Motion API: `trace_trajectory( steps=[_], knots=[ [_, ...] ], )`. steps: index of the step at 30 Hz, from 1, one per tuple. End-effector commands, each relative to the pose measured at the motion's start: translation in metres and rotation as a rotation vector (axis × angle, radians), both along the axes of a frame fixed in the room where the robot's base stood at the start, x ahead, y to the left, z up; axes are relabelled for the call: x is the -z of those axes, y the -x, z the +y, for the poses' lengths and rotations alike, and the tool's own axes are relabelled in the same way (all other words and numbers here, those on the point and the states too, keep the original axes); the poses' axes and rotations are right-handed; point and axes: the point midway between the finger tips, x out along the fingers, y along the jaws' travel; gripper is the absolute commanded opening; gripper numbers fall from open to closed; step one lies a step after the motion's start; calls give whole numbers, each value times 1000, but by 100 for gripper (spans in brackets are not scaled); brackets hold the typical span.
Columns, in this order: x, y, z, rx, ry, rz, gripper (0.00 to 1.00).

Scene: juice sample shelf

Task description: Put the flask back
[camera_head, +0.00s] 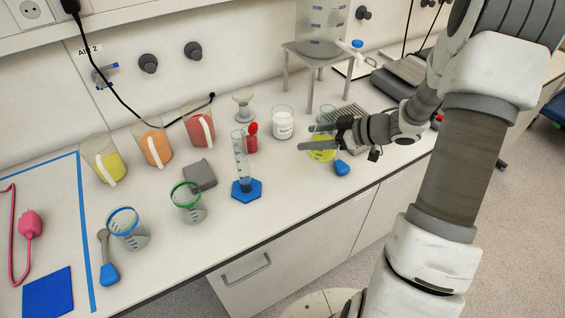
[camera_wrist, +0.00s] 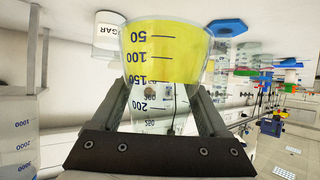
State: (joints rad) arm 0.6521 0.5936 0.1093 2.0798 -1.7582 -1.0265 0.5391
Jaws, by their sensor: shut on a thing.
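A clear graduated flask with yellow liquid (camera_head: 322,155) is at the right part of the bench in the head view. My gripper (camera_head: 312,138) comes in from the right, its two fingers around the flask. In the wrist view the flask (camera_wrist: 165,50) sits upside down in the picture between both fingers, with the yellow liquid at the top of the image. My gripper (camera_wrist: 165,115) is shut on it. I cannot tell whether its base touches the bench. Two other flasks stand at the front left, one with a blue ring (camera_head: 124,222) and one with a green ring (camera_head: 186,196).
A graduated cylinder on a blue base (camera_head: 247,188) stands left of my gripper. A white sugar jar (camera_head: 283,123) and a metal stand (camera_head: 310,50) with a large container are behind. Several juice pitchers (camera_head: 157,147) line the back left. A blue-ended object (camera_head: 342,168) lies beside the flask.

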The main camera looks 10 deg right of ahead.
Motion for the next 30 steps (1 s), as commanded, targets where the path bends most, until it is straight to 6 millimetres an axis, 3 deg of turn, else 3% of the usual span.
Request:
trace_trajectory(
  steps=[6, 12, 18, 26, 30],
  knots=[
    [30, -18, 46, -3, -3, 3, 1],
    [46, -29, 71, -4, -1, 0, 1],
    [54, -31, 75, -1, 0, 0, 1],
    [87, -31, 75, 0, -2, 1, 1],
    [88, -31, 75, -1, -1, -1, 1]
  ],
)
